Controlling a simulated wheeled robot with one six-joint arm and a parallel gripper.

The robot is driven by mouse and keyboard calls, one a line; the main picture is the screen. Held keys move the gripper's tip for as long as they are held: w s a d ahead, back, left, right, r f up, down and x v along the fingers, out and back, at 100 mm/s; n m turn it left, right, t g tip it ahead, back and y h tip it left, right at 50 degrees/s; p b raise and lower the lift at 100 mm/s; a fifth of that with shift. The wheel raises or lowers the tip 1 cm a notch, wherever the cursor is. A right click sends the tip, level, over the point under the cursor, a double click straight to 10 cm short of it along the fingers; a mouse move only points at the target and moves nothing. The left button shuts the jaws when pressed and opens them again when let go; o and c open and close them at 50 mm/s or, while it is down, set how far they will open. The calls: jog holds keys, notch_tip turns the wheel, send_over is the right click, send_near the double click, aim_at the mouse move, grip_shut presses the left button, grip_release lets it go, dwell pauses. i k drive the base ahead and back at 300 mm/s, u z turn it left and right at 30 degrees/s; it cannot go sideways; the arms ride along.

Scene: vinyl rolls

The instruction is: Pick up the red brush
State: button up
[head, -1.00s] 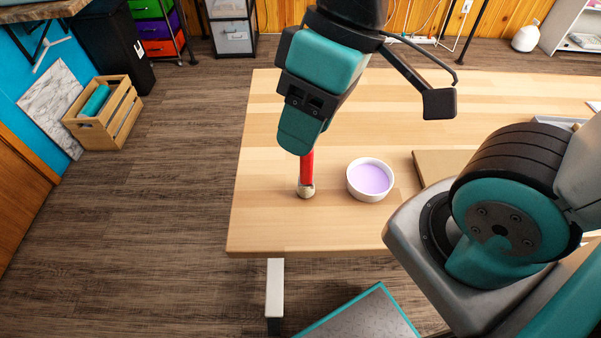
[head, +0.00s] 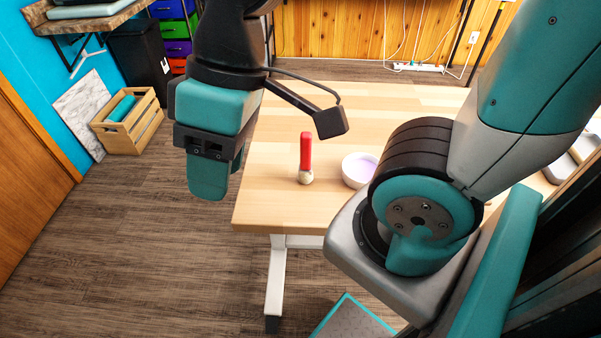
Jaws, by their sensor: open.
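The red brush (head: 306,152) stands upright on the light wooden table (head: 268,203), near its front left corner, with its pale bristle end down and its red handle up. My gripper (head: 207,185) is to the left of the brush, out past the table's left edge in the picture, and does not touch it. It is open and appears empty, though one finger hides most of the other. The whole brush is in plain view.
A white bowl (head: 348,172) with a pale purple content stands just right of the brush, partly hidden by my arm. A wooden crate (head: 130,128) with a teal roll sits on the floor at left. The table behind the brush looks clear.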

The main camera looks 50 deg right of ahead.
aim_at(306, 173)
jog(key=z, duration=0.05)
jog(key=k, duration=0.9)
jog(key=z, duration=1)
